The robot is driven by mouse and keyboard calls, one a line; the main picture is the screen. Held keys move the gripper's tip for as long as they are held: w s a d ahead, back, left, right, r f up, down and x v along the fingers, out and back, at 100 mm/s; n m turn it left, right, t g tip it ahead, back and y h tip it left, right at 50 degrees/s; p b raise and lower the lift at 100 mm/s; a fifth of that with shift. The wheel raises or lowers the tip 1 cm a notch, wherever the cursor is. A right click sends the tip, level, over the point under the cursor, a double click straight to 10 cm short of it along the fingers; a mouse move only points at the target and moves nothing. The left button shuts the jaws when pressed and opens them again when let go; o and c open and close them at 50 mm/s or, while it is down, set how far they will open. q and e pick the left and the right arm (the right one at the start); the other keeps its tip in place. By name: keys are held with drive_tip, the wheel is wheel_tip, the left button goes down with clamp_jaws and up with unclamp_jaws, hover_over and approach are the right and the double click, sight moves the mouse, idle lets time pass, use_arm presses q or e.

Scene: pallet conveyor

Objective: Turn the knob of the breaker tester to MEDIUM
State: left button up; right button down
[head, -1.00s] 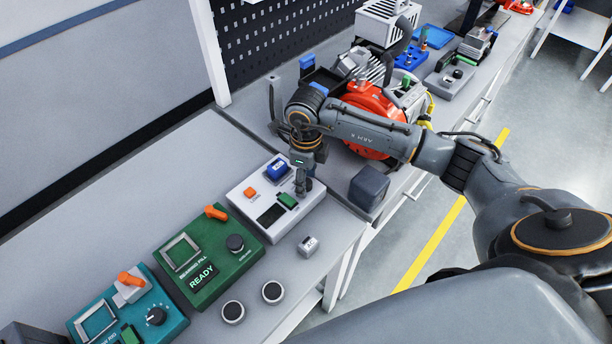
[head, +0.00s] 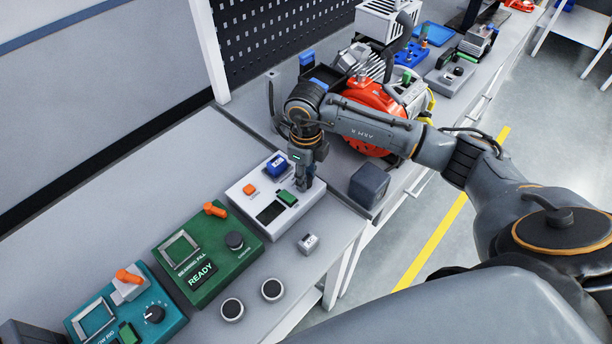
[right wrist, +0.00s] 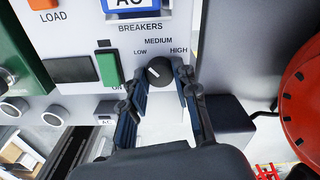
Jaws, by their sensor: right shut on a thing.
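The breaker tester is a white box (head: 236,191) on the bench in the head view. It has an orange LOAD button, a dark display, a green ON switch and a blue block. Its dark round knob (right wrist: 158,74) shows in the right wrist view, under the labels LOW, MEDIUM and HIGH. The knob's white mark points up and left, towards LOW. My right gripper (head: 306,184) reaches down over the knob, with its fingers shut on both sides of it. In the head view the gripper hides the knob. My left gripper is not in view.
A green bearing tester (head: 208,253) reading READY and a teal rig (head: 128,313) stand to the left. A small AC block (head: 308,244) and two round pieces (head: 232,310) lie in front. A dark box (head: 369,186) and a red machine (head: 368,112) stand right of the tester.

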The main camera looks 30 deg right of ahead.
drive_tip(key=m+b, duration=0.1)
drive_tip(key=m, duration=0.3)
drive_tip(key=shift+b, duration=0.4)
drive_tip(key=shift+m+b, duration=0.6)
drive_tip(key=shift+m, duration=1.4)
drive_tip(key=c, duration=1)
unclamp_jaws()
drive_tip(key=shift+r, duration=0.1)
wheel_tip(320, 180, up, 12)
drive_tip(key=shift+f, duration=0.1)
